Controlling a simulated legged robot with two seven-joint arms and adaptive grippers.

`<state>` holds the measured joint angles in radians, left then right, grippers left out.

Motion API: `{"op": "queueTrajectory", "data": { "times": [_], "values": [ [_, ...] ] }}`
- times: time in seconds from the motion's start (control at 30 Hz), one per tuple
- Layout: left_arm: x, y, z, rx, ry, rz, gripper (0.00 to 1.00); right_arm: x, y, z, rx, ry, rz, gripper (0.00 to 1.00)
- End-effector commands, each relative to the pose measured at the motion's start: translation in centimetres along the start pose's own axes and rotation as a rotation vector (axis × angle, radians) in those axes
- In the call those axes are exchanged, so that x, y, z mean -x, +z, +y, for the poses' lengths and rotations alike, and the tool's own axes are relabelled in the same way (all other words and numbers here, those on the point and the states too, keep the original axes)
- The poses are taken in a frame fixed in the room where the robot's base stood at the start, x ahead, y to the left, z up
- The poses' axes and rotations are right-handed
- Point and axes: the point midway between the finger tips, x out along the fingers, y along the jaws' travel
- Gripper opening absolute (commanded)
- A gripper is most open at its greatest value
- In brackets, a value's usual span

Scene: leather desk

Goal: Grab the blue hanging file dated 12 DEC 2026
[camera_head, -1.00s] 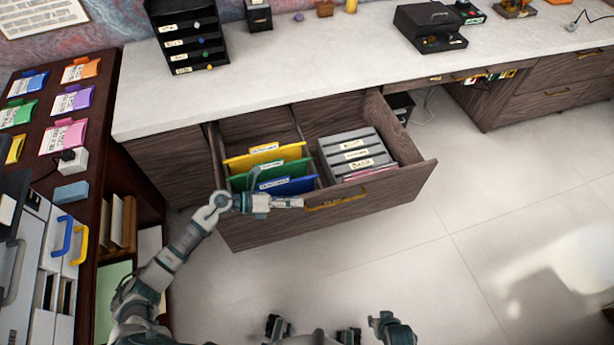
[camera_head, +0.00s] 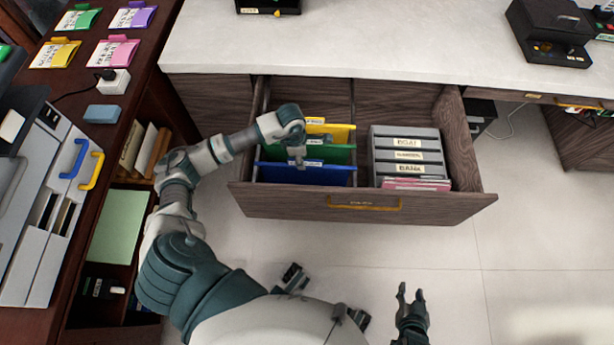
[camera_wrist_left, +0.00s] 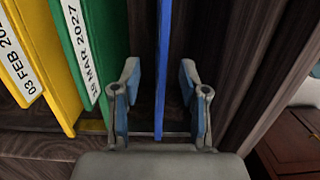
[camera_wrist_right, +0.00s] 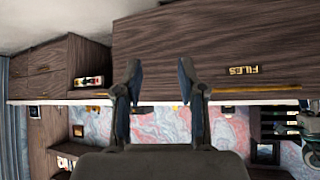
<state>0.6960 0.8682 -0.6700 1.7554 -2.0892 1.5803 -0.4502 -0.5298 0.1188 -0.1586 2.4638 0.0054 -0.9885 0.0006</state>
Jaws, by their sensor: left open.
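The blue hanging file (camera_head: 325,177) stands nearest the front of the open drawer's left compartment. Its date is not readable in the head view and does not show in the left wrist view. My left gripper (camera_head: 298,158) is above this file. In the left wrist view, my open left gripper (camera_wrist_left: 160,95) has one finger on each side of the blue file (camera_wrist_left: 163,60), which appears edge-on with gaps to both fingers. My right gripper (camera_head: 411,297) is open and empty, away from the drawer; its fingers also show in the right wrist view (camera_wrist_right: 160,90).
A green file (camera_head: 340,153) and a yellow file (camera_head: 338,131) stand behind the blue one. The drawer front (camera_head: 300,203) is a near wall. A dark side desk (camera_head: 140,90) stands left. Floor in front is clear.

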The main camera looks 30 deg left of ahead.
Motion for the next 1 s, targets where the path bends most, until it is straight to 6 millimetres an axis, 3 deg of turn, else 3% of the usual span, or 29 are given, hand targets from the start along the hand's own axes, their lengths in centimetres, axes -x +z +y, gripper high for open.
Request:
{"op": "queueTrajectory", "data": {
  "times": [0.27,0.5,0.8,0.97,1.0],
  "values": [
    [-2.7,0.2,0.0,0.001,-0.003,-0.002,0.44,-0.6,-1.8,-0.4,0.001,-0.007,0.104,0.4],
    [-6.3,0.6,0.0,0.002,-0.004,-0.002,0.44,-1.0,-4.7,-1.0,-0.001,-0.019,0.276,0.4],
    [-6.5,0.7,0.1,0.0,0.001,-0.002,0.44,-0.8,-5.4,-1.0,-0.001,-0.021,0.309,0.4],
    [-6.5,0.7,0.1,0.0,0.0,-0.002,0.04,-0.9,-5.4,-1.0,0.0,-0.021,0.305,0.4],
    [-6.5,0.7,0.1,0.001,0.0,-0.002,0.0,-1.0,-5.4,-1.0,-0.001,-0.021,0.305,0.4]
  ]
}}
